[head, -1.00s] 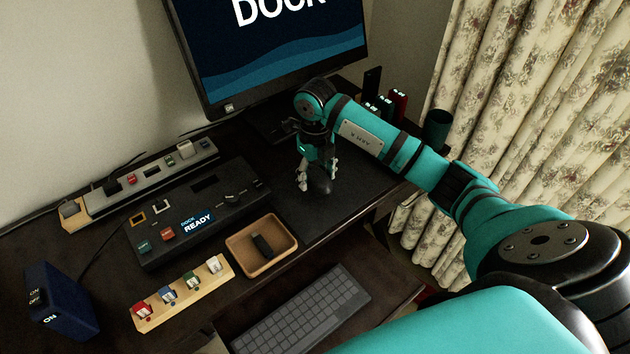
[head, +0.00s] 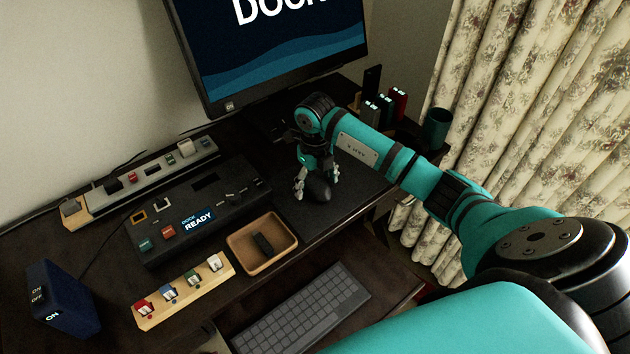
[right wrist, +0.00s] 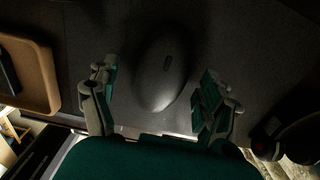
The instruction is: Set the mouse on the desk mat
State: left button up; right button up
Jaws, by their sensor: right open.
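The dark, rounded mouse (head: 319,190) sits on the dark desk mat (head: 352,192) in front of the monitor. In the right wrist view the mouse (right wrist: 160,72) lies on the grey mat surface (right wrist: 245,50). My right gripper (head: 318,180) is over the mouse, fingers pointing down. In the right wrist view, its fingers (right wrist: 158,98) stand apart on either side of the mouse, with visible gaps, so it is open and not holding it. My left gripper is not in view.
A wooden tray (head: 232,246) with a small dark item stands left of the mat, near the keyboard (head: 300,310). The dock box (head: 150,250) and power strip (head: 150,178) are further left. A teal cup (head: 437,128) stands at the right edge, by the curtain.

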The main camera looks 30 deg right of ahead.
aim_at(315, 181)
jog(key=shift+r, duration=0.1)
notch_tip(315, 181, up, 12)
jog(key=shift+b, duration=0.45)
dwell(0.4)
